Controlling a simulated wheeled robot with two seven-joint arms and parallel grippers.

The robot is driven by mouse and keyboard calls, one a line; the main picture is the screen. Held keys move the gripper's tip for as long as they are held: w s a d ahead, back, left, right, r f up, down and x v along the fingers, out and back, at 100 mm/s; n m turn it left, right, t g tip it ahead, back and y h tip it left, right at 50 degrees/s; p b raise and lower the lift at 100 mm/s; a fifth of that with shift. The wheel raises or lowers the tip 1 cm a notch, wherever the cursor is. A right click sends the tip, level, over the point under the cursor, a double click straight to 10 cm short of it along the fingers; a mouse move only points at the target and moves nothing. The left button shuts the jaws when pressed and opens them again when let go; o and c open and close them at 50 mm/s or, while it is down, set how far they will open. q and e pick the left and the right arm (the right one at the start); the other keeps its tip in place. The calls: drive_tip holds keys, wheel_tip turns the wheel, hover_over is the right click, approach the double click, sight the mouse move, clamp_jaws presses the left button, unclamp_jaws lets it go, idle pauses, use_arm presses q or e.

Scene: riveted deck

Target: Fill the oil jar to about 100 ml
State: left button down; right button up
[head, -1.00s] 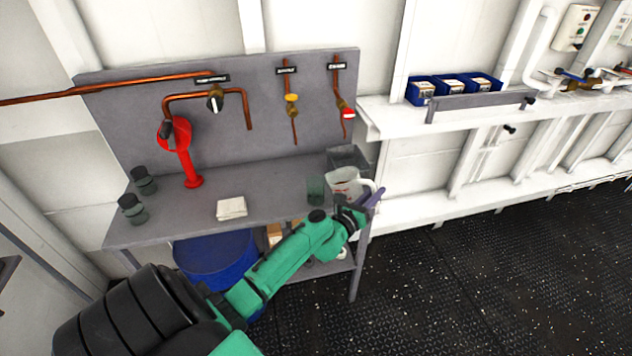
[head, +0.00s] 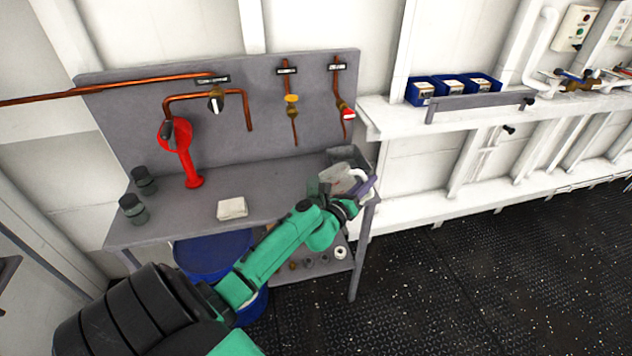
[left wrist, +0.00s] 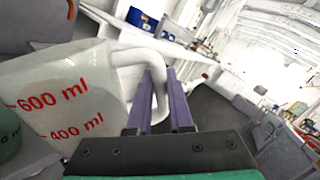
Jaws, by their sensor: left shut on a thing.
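A white jug (head: 334,178) with red ml marks is at the right end of the grey bench (head: 270,205), tilted to the left. It fills the left of the left wrist view (left wrist: 60,95), where 600 and 400 ml can be read. My left gripper (head: 362,190) is shut on its handle; in the left wrist view its purple fingers (left wrist: 160,105) close around the handle. A green see-through jar (head: 313,188) stands just left of the jug, partly hidden by my arm. My right gripper is not seen.
Two dark green jars (head: 133,208) stand at the bench's left. A red hand pump (head: 185,155) and folded white cloth (head: 231,208) are between. A grey bin (head: 350,156) stands behind the jug. Copper pipes with valves (head: 292,101) run on the back panel.

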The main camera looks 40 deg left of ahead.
sight(361, 174)
use_arm(q)
drive_tip(key=shift+s+a+r, duration=0.15)
drive_tip(key=shift+s+r, duration=0.1)
drive_tip(key=shift+r, duration=0.3)
drive_tip(key=shift+w+a+r+n, duration=0.1)
drive_tip(key=shift+w+a+n, duration=0.1)
drive_tip(key=shift+w+n, duration=0.1)
drive_tip(key=shift+s+r, duration=0.3)
drive_tip(key=shift+s, duration=0.05)
drive_tip(key=shift+w+a, duration=0.1)
drive_tip(key=shift+w+a+n+p, duration=0.1)
drive_tip(key=shift+w+n+p, duration=0.05)
drive_tip(key=shift+n+p, duration=0.15)
drive_tip(key=shift+r, duration=0.15)
drive_tip(key=shift+s+r, duration=0.15)
drive_tip(key=shift+s, duration=0.1)
drive_tip(key=shift+a, duration=0.1)
drive_tip(key=shift+w+a+r+n, duration=0.1)
drive_tip(key=shift+w+n, duration=0.1)
drive_tip(key=shift+n, duration=0.1)
